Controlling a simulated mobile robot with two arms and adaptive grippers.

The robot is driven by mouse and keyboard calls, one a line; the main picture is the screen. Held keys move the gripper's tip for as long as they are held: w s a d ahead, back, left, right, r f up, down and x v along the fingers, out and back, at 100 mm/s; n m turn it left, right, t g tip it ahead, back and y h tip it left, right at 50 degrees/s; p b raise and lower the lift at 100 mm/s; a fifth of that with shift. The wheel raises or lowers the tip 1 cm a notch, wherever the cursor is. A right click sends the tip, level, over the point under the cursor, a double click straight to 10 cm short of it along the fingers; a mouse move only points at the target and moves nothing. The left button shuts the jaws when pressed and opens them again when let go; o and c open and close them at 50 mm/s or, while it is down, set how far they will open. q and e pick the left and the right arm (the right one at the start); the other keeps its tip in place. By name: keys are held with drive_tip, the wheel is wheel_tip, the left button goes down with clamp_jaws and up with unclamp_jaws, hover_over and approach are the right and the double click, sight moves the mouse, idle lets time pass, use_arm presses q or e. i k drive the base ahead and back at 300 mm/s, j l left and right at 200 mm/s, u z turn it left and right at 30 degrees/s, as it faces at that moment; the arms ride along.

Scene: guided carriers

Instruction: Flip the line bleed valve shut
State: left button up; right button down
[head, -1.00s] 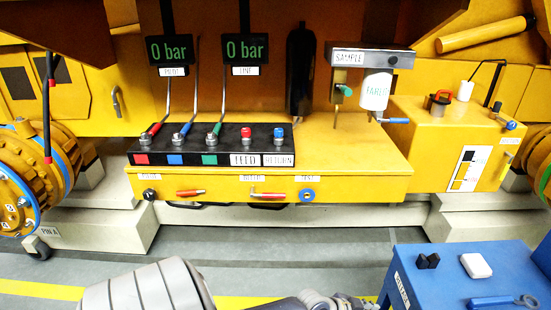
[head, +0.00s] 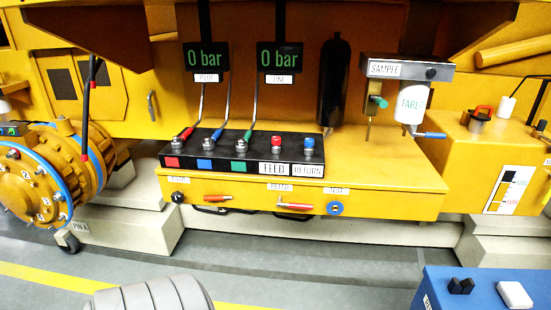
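Two red-handled levers sit on the front face of the yellow bench: a left lever (head: 205,198) and a middle lever (head: 294,206). Both handles lie roughly level. A small label (head: 279,187) above the middle lever is too blurred to read surely, so I cannot tell for certain which lever is the line bleed valve. Above the bench, the LINE gauge (head: 279,57) and the PILOT gauge (head: 207,57) both read 0 bar. Neither of my grippers shows in the head view; only a grey ribbed part of my arm is at the bottom edge.
The black manifold (head: 242,153) with coloured couplings tops the yellow bench (head: 400,180). A sample station (head: 405,68) with a white bottle stands to its right. A blue cart (head: 480,275) is at lower right, a yellow wheel hub (head: 35,185) at left. The floor in front is mostly clear.

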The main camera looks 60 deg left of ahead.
sight(279, 203)
drive_tip(key=i+j+u, duration=0.1)
drive_tip(key=u, duration=1.5)
